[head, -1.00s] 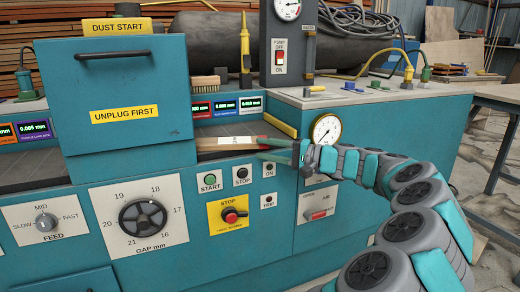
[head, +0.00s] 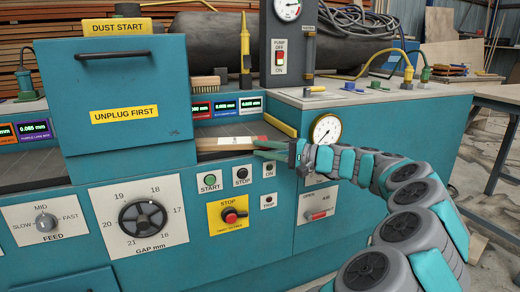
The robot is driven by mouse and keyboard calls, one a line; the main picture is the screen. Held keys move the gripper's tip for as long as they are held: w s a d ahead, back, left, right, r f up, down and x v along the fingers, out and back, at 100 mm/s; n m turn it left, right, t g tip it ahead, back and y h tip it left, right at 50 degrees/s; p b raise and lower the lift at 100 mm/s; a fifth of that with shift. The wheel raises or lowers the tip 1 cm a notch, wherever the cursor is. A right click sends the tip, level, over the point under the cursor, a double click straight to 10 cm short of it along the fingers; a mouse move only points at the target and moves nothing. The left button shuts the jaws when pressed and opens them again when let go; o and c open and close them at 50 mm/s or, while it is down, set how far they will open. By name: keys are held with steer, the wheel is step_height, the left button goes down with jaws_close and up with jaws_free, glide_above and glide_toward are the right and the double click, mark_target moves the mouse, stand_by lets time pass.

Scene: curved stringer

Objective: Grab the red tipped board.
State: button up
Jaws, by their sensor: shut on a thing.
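The board (head: 225,143) is a short pale wooden piece with a red tip at its right end. It lies on the dark bed of the teal machine, below the small displays, and its left end reaches the machine's tall housing. My gripper (head: 265,149) comes in from the right and is shut on the board's red-tipped right end. The exact contact between fingers and wood is too small to see.
The tall teal housing (head: 120,95) stands left of the board. A brush (head: 205,83) lies on the ledge above the displays. A yellow strip (head: 281,123) lies behind the gripper.

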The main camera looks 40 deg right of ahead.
jaws_close()
stand_by(0.6)
steer(key=shift+r, duration=0.1)
step_height(320, 180, up, 3)
steer(key=shift+f+p, duration=0.2)
steer(key=shift+p, duration=0.55)
steer(key=shift+f, duration=0.15)
steer(key=s+d+r+p, duration=0.1)
steer(key=s+d+r, duration=0.1)
steer(key=s, duration=0.4)
steer(key=s+d+r+p, duration=0.1)
steer(key=s+d+r, duration=0.2)
steer(key=s+d, duration=0.2)
steer(key=shift+s+d, duration=0.2)
steer(key=shift+s, duration=0.25)
